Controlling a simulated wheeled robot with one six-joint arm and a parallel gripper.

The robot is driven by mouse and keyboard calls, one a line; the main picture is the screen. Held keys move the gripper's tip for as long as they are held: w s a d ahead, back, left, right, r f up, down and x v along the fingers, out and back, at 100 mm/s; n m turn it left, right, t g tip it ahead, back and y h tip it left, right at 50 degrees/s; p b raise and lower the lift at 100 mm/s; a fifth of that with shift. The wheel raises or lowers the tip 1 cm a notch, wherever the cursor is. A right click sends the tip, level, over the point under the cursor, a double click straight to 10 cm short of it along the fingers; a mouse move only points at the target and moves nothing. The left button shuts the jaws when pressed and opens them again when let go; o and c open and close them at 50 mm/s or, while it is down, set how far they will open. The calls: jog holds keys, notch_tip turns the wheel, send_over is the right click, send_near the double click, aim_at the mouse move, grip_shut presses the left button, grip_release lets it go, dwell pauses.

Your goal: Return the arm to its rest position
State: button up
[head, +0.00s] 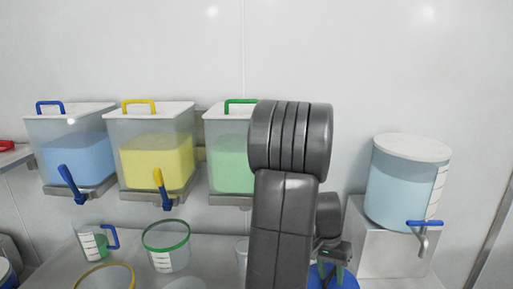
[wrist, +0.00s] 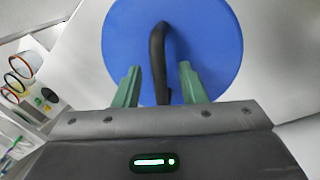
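My grey arm (head: 285,190) stands upright in the middle of the head view and hides part of the bench. My gripper (head: 333,268) is low in the head view, over a blue round lid (head: 345,282). In the wrist view my gripper (wrist: 159,70) has its two green fingers apart. A black arched handle (wrist: 157,45) on the blue lid shows between them, with a gap on each side. I cannot tell how far the handle is from the fingertips in depth. Nothing is held.
Bins of blue (head: 75,160), yellow (head: 155,163) and green (head: 228,165) stand along the wall. A drum (head: 403,185) with a blue-handled tap sits on a stand (head: 385,250) at right. A jug (head: 93,242) and a green-rimmed tub (head: 168,258) stand on the bench at left.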

jog(key=shift+s+f, duration=0.1)
jog(key=shift+f, duration=0.3)
jog(key=shift+r, duration=0.3)
